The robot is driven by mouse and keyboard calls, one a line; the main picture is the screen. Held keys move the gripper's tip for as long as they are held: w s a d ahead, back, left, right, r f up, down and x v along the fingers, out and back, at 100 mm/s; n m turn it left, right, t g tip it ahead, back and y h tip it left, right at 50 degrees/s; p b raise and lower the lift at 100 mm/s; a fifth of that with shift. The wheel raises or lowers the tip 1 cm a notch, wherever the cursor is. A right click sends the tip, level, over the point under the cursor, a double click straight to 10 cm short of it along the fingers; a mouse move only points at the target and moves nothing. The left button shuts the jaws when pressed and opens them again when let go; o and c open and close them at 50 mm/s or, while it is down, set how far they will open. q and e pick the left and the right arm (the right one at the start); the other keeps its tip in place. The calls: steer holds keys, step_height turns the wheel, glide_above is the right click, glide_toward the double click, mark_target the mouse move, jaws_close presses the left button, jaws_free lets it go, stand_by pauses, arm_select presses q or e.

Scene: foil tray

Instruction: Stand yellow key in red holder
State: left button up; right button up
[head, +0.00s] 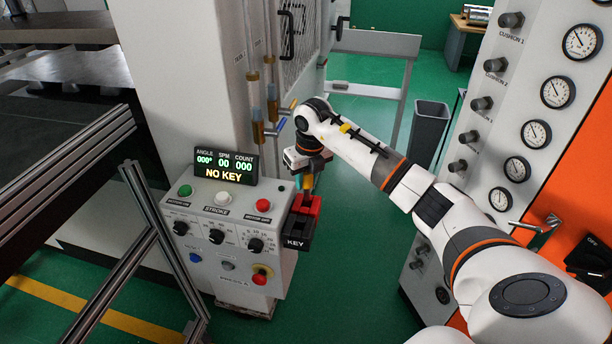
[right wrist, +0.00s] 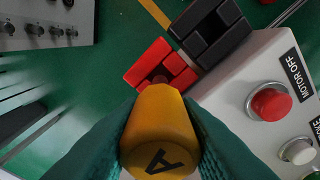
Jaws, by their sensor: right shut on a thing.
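The yellow key (right wrist: 160,125), marked with a letter A, is between the green-padded fingers of my right gripper (right wrist: 160,140), which is shut on it. In the head view my right gripper (head: 307,178) is over the red holder (head: 309,206), at the right side of the control box. The red holder also shows in the right wrist view (right wrist: 148,62), just beyond the key's far end. The key's lower end overlaps the holder's socket in that view; I cannot tell whether it is inside. My left gripper is not in view.
A black holder (head: 298,232) labelled KEY adjoins the red one. The control box (head: 222,262) has several buttons and knobs close by. Its display (head: 225,167) reads NO KEY. A gauge panel (head: 520,110) stands at the right.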

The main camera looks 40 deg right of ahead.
mark_target(306, 200)
steer(key=shift+f+b, duration=1.4)
steer(key=shift+f, duration=0.85)
steer(key=o, duration=1.1)
steer(key=shift+c, duration=0.2)
steer(key=shift+r, duration=0.1)
steer(key=r, duration=0.4)
steer(key=s+r+b, duration=0.1)
steer(key=r, duration=0.2)
steer(key=r+b, duration=0.1)
steer(key=r, duration=0.3)
steer(key=shift+s+a+r, duration=0.1)
steer(key=shift+s+r, duration=0.25)
steer(key=shift+s, duration=0.05)
